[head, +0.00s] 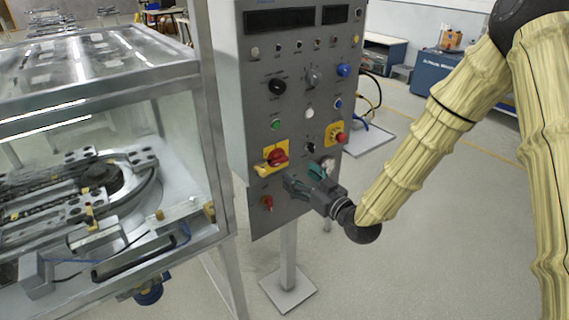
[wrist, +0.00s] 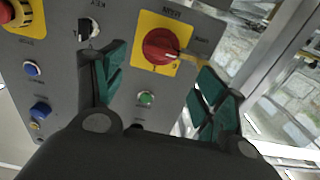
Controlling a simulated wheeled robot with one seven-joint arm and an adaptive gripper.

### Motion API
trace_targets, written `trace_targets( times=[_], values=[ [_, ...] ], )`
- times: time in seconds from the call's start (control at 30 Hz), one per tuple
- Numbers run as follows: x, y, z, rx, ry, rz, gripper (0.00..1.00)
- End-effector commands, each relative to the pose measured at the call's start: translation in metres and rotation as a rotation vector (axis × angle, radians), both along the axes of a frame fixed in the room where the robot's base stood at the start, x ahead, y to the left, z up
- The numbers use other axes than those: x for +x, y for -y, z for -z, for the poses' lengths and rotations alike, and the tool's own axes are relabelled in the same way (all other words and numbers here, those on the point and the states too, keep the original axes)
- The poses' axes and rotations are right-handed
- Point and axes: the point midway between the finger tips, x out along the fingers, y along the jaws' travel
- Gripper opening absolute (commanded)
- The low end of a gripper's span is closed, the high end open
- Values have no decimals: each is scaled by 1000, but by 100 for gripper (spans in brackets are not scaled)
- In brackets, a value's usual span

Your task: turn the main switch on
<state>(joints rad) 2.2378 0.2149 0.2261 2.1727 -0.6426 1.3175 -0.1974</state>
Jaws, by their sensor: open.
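The main switch (head: 277,157) is a red rotary knob on a yellow plate, low on the left side of the grey control panel (head: 294,105). In the wrist view the red knob (wrist: 160,46) lies ahead of and between the fingers, with a yellowish tab (wrist: 190,59) sticking out on its right. My gripper (head: 304,178) is open and empty, just below and right of the switch in the head view. In the wrist view my gripper's teal-padded fingers (wrist: 160,85) stand wide apart. I see no contact with the knob; the exact gap cannot be told.
A red emergency button (head: 337,136) on yellow sits right of the switch. A glass-walled, metal-framed machine enclosure (head: 190,150) stands close on the left. Open floor lies right of the panel.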

Motion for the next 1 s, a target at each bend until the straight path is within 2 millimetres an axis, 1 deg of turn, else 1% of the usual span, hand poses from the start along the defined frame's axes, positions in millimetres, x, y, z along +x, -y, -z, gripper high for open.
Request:
trace_targets(
  times=[0.03, 0.2, 0.4, 0.5, 0.7, 0.93, 0.97, 1.0],
  values=[
    [7, -6, -2, -2, 1, -1, 71],
    [30, -22, -2, -1, -1, -1, 71],
    [51, -38, -1, -1, -1, -1, 71],
    [59, -43, 0, -1, -1, -1, 71],
    [64, -47, 1, 0, -2, 0, 71],
    [65, -47, 1, 0, -2, 0, 71],
    [65, -47, 1, 0, -2, 0, 68],
    [65, -47, 1, 0, -2, 0, 60]
  ],
)
